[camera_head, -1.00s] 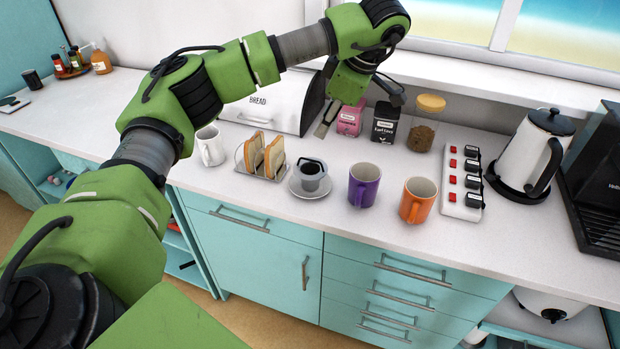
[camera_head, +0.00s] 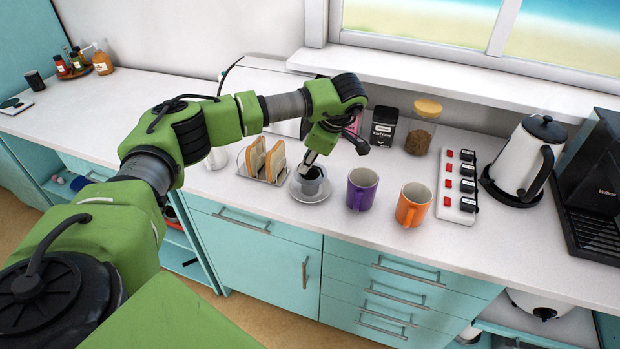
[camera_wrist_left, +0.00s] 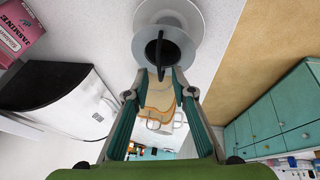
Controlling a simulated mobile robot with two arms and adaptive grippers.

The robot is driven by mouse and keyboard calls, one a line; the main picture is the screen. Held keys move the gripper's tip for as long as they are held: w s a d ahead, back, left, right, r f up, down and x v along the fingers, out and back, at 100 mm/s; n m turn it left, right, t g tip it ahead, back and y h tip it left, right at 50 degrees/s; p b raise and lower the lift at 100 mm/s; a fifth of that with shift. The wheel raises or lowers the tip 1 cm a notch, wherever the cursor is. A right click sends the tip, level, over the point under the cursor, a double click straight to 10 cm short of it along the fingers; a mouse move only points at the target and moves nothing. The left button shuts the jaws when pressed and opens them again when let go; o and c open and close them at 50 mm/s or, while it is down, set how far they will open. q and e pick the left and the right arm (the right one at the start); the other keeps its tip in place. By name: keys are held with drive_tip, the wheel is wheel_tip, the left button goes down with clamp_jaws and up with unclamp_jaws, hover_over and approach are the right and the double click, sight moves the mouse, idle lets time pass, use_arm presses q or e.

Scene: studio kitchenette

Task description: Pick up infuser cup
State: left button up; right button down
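The infuser cup (camera_head: 313,184) is a small grey cup with a dark interior, standing on a light grey saucer (camera_head: 318,198). In the left wrist view the infuser cup (camera_wrist_left: 178,50) shows at the top centre, with a dark bar across its opening and the saucer (camera_wrist_left: 193,16) around it. My left gripper (camera_head: 308,166) is just above the cup and partly covers it. Whether the fingertips touch the cup, I cannot tell. My right gripper is not in view.
A toast rack (camera_head: 264,163) stands close left of the saucer. A purple mug (camera_head: 361,190) and an orange mug (camera_head: 412,205) stand to the right. Behind are a black tin (camera_head: 384,127) and a glass jar (camera_head: 421,134). The counter's front edge is close by.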

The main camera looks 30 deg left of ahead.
use_arm(q)
drive_tip(key=shift+f, duration=0.1)
clamp_jaws()
